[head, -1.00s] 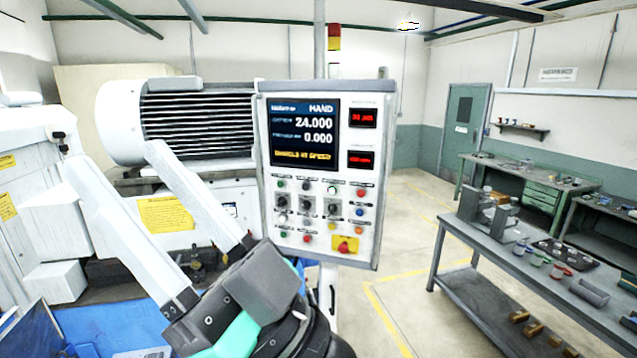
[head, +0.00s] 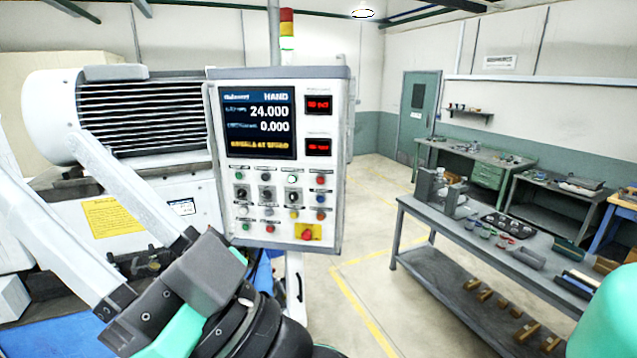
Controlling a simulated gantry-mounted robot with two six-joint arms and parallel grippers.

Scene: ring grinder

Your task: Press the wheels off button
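The control panel (head: 334,150) stands upright at centre-left, facing me. Its screen (head: 259,122) shows HAND, 24.000, 0.000 and a yellow line that seems to read "wheels at speed". Below are rows of small buttons and knobs, including a green button (head: 246,227) and a red button (head: 270,229) at the bottom, and a red mushroom button (head: 307,234) on a yellow plate. The labels are too small to read, so I cannot tell which is wheels off. My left arm crosses below the panel; its fingertips do not show. My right gripper does not show either.
The grinder's ribbed motor housing (head: 140,112) stands left of the panel. A grey workbench (head: 415,207) with small parts stands at the right. Open floor (head: 345,265) lies between the panel and the bench. A teal part of mine fills the lower right corner.

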